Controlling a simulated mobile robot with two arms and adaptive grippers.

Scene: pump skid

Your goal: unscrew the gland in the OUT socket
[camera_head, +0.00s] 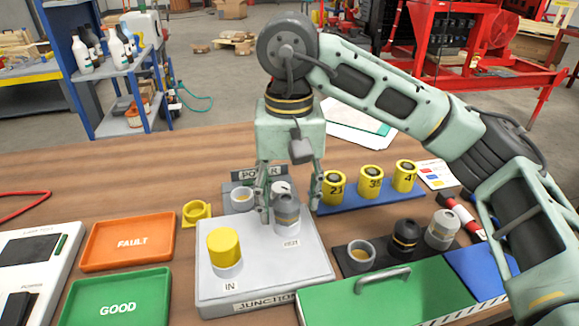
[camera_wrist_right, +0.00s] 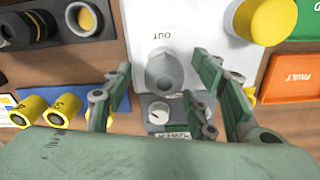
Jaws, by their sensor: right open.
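The grey gland (camera_head: 287,216) stands upright in the OUT socket of the light grey junction box (camera_head: 318,262). In the right wrist view the gland (camera_wrist_right: 163,72) sits between my fingers, below the upside-down OUT label. My right gripper (camera_head: 288,206) comes down from above and is open, with one finger on each side of the gland. In the wrist view gaps show between the fingers (camera_wrist_right: 166,68) and the gland. The yellow gland (camera_head: 224,245) sits in the IN socket beside it. My left gripper is not in view.
The POWER unit (camera_head: 238,206) with a white knob stands behind the box. Yellow numbered glands (camera_head: 371,180) stand on a blue mat to the right. A black holder (camera_head: 352,266) and green handled case (camera_head: 400,300) lie front right. FAULT (camera_head: 128,241) and GOOD (camera_head: 118,300) trays lie left.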

